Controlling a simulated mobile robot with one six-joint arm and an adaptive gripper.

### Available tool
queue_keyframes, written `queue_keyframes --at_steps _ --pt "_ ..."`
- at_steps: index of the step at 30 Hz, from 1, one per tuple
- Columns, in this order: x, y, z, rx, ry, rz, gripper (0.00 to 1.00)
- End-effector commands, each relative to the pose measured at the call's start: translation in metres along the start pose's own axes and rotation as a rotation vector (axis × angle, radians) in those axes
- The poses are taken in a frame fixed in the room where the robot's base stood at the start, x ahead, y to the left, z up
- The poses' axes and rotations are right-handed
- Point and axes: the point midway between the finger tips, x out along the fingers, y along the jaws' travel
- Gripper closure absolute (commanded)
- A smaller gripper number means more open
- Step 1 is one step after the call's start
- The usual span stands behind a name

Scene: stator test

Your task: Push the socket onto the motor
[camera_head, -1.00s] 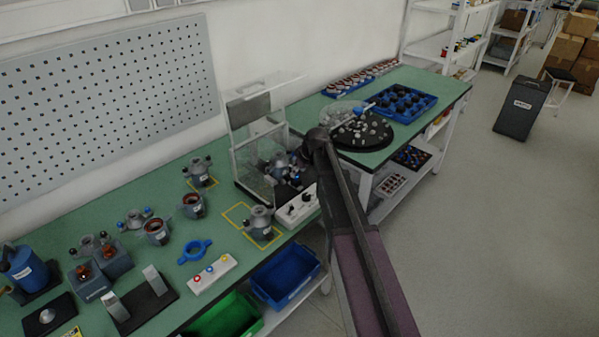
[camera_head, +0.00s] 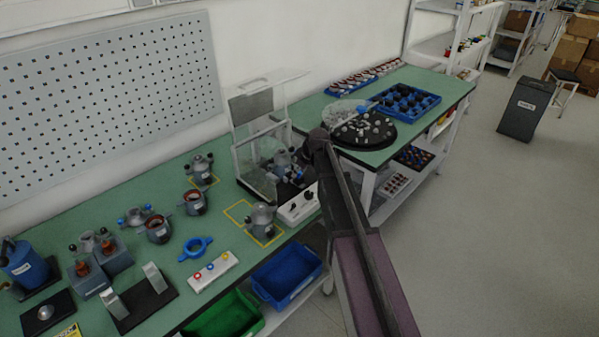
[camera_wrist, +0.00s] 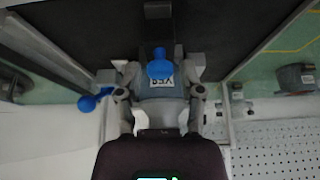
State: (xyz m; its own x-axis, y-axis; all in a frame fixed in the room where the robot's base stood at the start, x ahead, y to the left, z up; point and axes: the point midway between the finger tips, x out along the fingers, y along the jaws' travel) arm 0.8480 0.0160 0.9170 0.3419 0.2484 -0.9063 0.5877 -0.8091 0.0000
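The test station (camera_head: 262,150) with its clear guard stands on the bench; a grey motor (camera_head: 283,158) is inside it. In the wrist view a grey labelled body (camera_wrist: 160,88), apparently the motor, lies between the fingers of my gripper (camera_wrist: 158,95). The fingers are spread apart on either side of it; whether they touch it I cannot tell. A blue rounded knob (camera_wrist: 160,66) shows in front of the label. Another blue knob (camera_wrist: 88,103) is at the left. In the head view my arm largely hides the gripper. I cannot clearly make out the socket.
A white control box (camera_head: 297,207) stands before the station. Another motor (camera_head: 262,217) stands on the yellow-marked spot to its left. A dark round turntable (camera_head: 395,137) and a blue tray (camera_head: 432,105) are on the right bench. Blue (camera_head: 287,272) and green (camera_head: 225,315) bins sit below the front edge.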

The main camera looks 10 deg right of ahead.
Motion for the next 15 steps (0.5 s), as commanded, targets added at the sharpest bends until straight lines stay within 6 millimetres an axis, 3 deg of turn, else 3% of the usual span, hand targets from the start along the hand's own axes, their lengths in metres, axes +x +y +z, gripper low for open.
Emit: queue_keyframes --at_steps 1,3,15 --pt "0.0001 -0.0003 -0.0002 0.000 0.000 0.000 0.68" --pt "0.0002 -0.0009 -0.0005 -0.001 0.000 -0.001 0.89" --pt "0.0004 -0.0013 -0.0007 -0.001 0.000 -0.002 0.89"
